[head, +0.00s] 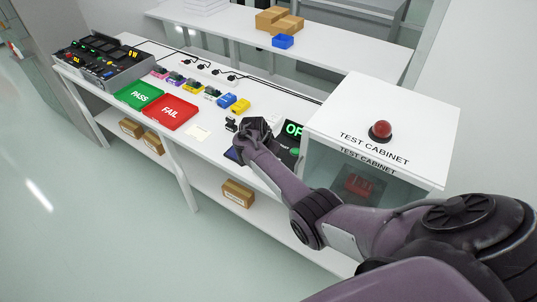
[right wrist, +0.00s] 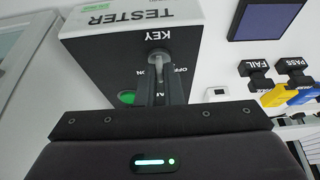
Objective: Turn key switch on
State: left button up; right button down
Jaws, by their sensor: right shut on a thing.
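The tester (right wrist: 110,60) is a dark box with a white top edge lettered TESTER. Its key switch (right wrist: 158,56) sits below the word KEY, with OFF and ON marks beside it and a green round button at the left. In the right wrist view my right gripper (right wrist: 160,85) is shut on the key, its fingers hiding part of it. In the head view my right gripper (head: 256,130) is at the tester (head: 286,150), which is partly hidden by my arm. My left gripper is not in view.
The test cabinet (head: 385,110) with a red dome light stands right beside the tester. A red FAIL tray (head: 173,112) and a green PASS tray (head: 138,95) lie left along the bench. PASS and FAIL stamps (right wrist: 255,72) and a dark blue pad (right wrist: 265,18) show right of the tester.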

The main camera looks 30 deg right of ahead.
jog(key=shift+w+f+m+g+b, duration=0.15)
jog(key=shift+m+g+b, duration=0.3)
jog(key=shift+m, duration=0.55)
jog(key=shift+m+g+b, duration=0.25)
jog(key=shift+m+b, duration=0.55)
jog(key=shift+m, duration=0.1)
jog(key=m+g+b, duration=0.1)
jog(key=m+b, duration=0.1)
jog(key=shift+b, duration=0.3)
jog(key=shift+m+g+b, duration=0.4)
jog(key=shift+m+b, duration=0.8)
jog(key=shift+b, duration=0.2)
jog(key=c, duration=1.6)
grip_release()
jog(key=shift+o, duration=0.2)
jog(key=shift+w+r, duration=0.1)
jog(key=shift+r, duration=0.1)
